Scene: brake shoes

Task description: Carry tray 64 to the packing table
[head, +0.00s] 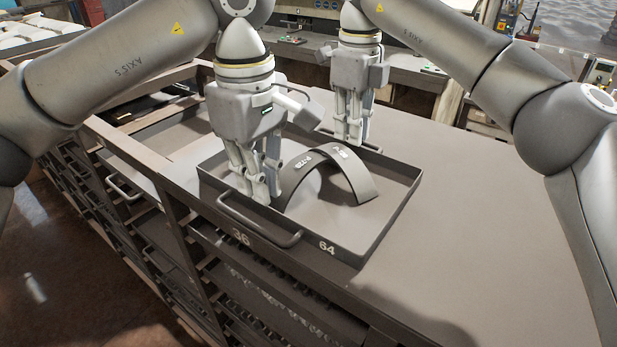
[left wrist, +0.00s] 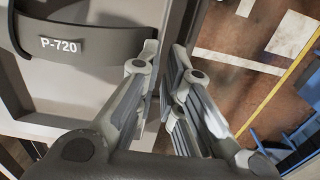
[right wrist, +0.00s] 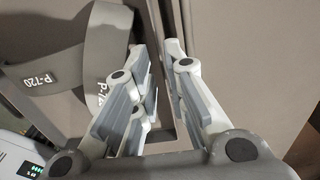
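Tray 64 (head: 395,228), a shallow grey tray with its number on the near wall, rests on the grey cabinet top (head: 470,230). The exact contact is partly hidden.
The cabinet top is clear to the right of the tray. An open-topped frame section (head: 150,130) lies left. Racks with several trays fill the cabinet front, one marked 36 (head: 241,238). A workbench (head: 405,68) runs behind. A surface with white wrapped goods (head: 30,38) is at far left.

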